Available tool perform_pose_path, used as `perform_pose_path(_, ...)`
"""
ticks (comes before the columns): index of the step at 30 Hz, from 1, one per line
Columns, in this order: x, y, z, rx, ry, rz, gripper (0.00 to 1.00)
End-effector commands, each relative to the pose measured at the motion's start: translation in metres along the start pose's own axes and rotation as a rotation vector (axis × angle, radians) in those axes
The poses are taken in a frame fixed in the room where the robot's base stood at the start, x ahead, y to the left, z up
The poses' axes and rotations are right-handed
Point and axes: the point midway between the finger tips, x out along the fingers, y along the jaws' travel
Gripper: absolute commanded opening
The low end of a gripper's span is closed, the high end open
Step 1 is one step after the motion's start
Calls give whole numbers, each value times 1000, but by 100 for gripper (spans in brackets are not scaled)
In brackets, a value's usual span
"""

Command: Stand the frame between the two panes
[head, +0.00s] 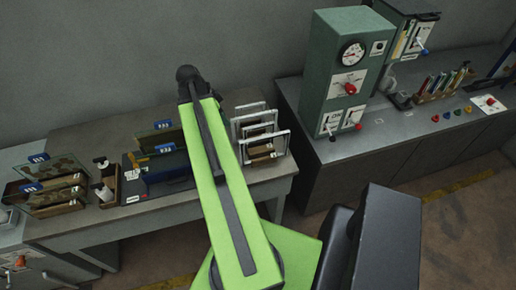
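Several upright white-edged frames or panes (266,147) stand one behind another in wooden holders at the bench's right end. Which of them is the frame and which are the panes, I cannot tell. Dark upright panels with blue labels (163,149) stand near the bench's middle, partly hidden by my arm. My green arm reaches over the bench between the middle panels and the white-edged ones. My gripper does not show beyond the arm's dark far joint.
The grey bench (75,226) runs along the wall. A green gauge cabinet (344,70) stands on a second bench (400,140) at right, with a rack of coloured items (442,86).

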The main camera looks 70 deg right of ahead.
Motion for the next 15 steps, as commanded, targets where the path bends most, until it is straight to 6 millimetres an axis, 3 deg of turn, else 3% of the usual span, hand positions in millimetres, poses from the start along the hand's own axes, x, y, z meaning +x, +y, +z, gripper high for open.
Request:
perform_pose_path(1, 10, 10, -33, 57, -1, 24, 40)
perform_pose_path(3, 21, 23, -63, 111, -2, 47, 40)
perform_pose_path(6, 29, 34, -85, 154, -2, 65, 40)
perform_pose_path(15, 46, 37, -88, 163, -2, 69, 40)
